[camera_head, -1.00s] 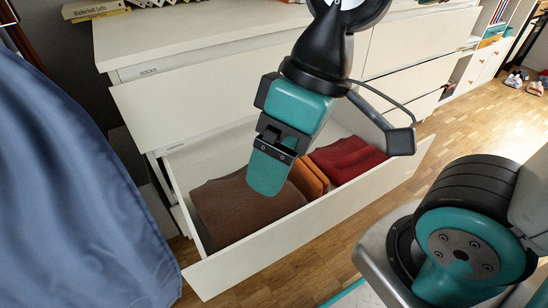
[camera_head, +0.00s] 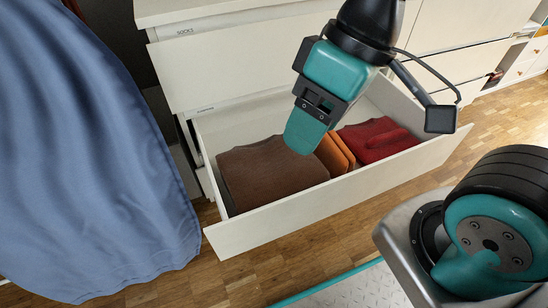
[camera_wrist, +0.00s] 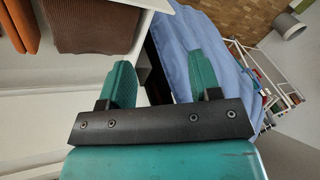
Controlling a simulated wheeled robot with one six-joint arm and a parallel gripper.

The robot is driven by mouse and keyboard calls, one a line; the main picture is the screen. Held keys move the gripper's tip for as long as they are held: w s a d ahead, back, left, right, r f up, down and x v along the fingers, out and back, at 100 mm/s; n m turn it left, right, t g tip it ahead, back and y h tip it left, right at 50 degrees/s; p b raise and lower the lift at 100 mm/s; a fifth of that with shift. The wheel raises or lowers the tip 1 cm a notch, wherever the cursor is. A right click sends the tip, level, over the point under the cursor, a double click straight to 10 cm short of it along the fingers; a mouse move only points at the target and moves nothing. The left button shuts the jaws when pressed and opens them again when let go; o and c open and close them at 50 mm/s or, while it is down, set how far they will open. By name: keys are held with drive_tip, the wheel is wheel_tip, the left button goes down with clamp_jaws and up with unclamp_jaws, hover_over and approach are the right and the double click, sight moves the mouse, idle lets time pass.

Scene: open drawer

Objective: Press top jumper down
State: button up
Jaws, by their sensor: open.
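A brown folded jumper (camera_head: 262,178) lies on the left inside the open drawer (camera_head: 262,228). A red jumper (camera_head: 378,139) lies on the right, and orange folded pieces (camera_head: 334,156) stand between them. My gripper (camera_head: 304,140) is over the drawer, and its tip overlaps the right back part of the brown jumper in the head view. I see no clear contact. In the wrist view my gripper (camera_wrist: 163,78) is open and empty, its two teal fingers apart. There the brown jumper (camera_wrist: 90,24) and an orange piece (camera_wrist: 22,24) show at the upper left.
A blue cloth (camera_head: 90,150) hangs at the left, close to the drawer's left side. The closed drawer labelled socks (camera_head: 220,70) is just above the open one. The wooden floor (camera_head: 225,275) in front shows bare patches. A dresser top edge (camera_head: 190,10) is behind.

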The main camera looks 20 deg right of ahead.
drive_tip(key=w+f, duration=0.1)
drive_tip(key=w, duration=0.1)
drive_tip(key=w+f+m, duration=0.1)
drive_tip(key=w+f+m+p, duration=0.1)
drive_tip(key=w, duration=0.1)
drive_tip(key=shift+w+a+h, duration=0.25)
drive_tip(key=shift+w+h, duration=0.05)
clamp_jaws()
drive_tip(key=m+t+h+p, duration=0.1)
drive_tip(key=m+h+p, duration=0.2)
drive_tip(key=m+h, duration=0.15)
hover_over(275, 166)
drive_tip(key=shift+y, duration=0.45)
drive_tip(key=f, duration=1.2)
drive_tip(key=s+f, duration=0.1)
drive_tip(key=f, duration=0.5)
drive_tip(key=shift+f, duration=0.25)
drive_tip(key=f+b, duration=0.7)
drive_tip(key=shift+w, duration=0.4)
